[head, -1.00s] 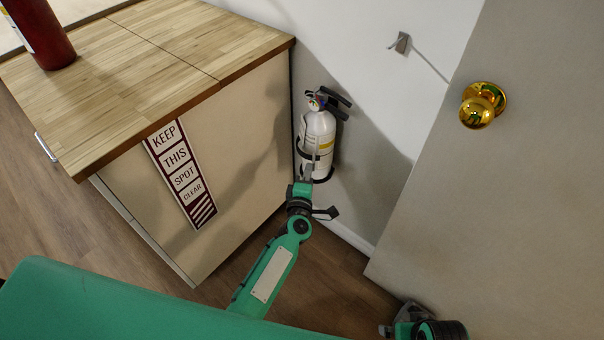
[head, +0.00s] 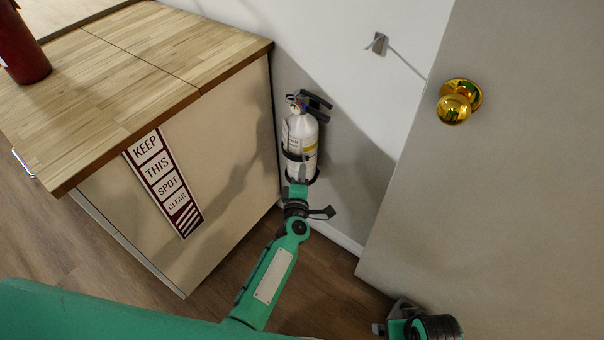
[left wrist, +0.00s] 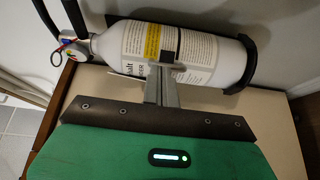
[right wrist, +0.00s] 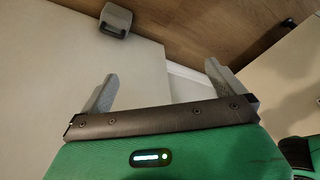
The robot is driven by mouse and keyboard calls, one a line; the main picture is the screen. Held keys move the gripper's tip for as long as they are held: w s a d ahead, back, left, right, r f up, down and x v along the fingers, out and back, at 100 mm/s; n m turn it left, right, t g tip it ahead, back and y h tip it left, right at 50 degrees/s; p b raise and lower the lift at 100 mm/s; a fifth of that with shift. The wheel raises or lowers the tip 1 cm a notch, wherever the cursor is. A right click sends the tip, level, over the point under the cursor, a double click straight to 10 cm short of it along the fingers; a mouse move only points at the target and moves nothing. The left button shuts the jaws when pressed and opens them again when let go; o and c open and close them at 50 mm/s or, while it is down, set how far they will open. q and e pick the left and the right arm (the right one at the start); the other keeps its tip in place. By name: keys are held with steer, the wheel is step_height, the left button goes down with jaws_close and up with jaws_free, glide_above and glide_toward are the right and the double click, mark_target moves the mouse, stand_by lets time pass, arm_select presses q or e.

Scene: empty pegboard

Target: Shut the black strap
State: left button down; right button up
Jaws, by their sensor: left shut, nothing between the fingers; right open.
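A white fire extinguisher (head: 300,136) stands upright against the wall in a black bracket. The black strap (head: 293,156) crosses its lower body in the head view; whether its ends meet I cannot tell. The extinguisher (left wrist: 200,50) lies across the left wrist view. My left gripper (head: 298,183) is just in front of its lower part. In the left wrist view its fingers (left wrist: 162,65) are together, with a small black piece at their tips, and hide part of the label. My right gripper (right wrist: 160,82) is open and empty; it shows only partly in the head view (head: 392,322).
A wooden-topped counter (head: 150,60) with a "keep this spot clear" sign (head: 165,180) is on the left, with a red cylinder (head: 20,45) on top. A grey door (head: 500,190) with a brass knob (head: 456,104) is on the right. A wall hook (head: 377,43) is above.

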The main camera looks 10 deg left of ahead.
arm_select(q)
steer(key=s, duration=1.3)
steer(key=w+d+f+m+g+h+b, duration=0.1)
steer(key=d+f+m+g+h+b, duration=0.3)
steer(key=m, duration=0.8)
steer(key=w+d+m+t+h+p, duration=0.1)
steer(key=d+m+h, duration=0.35)
steer(key=m, duration=0.75)
steer(key=w+a+r+m+t+y+b, duration=0.2)
steer(key=w+a+m+y, duration=0.4)
steer(key=w+m, duration=0.6)
steer(key=shift+w+a+r+m+t+y, duration=0.2)
steer(key=shift+w+r+m+t+y, duration=0.1)
steer(key=shift+r+t+y, duration=0.2)
arm_select(e)
step_height(320, 180, up, 6)
steer(key=w+a+t+y, duration=0.1)
steer(key=a+t, duration=0.1)
steer(key=t, duration=0.1)
steer(key=shift+w+a, duration=0.25)
steer(key=shift+a, duration=0.1)
arm_select(q)
steer(key=shift+s, duration=0.1)
arm_select(e)
steer(key=shift+r, duration=0.1)
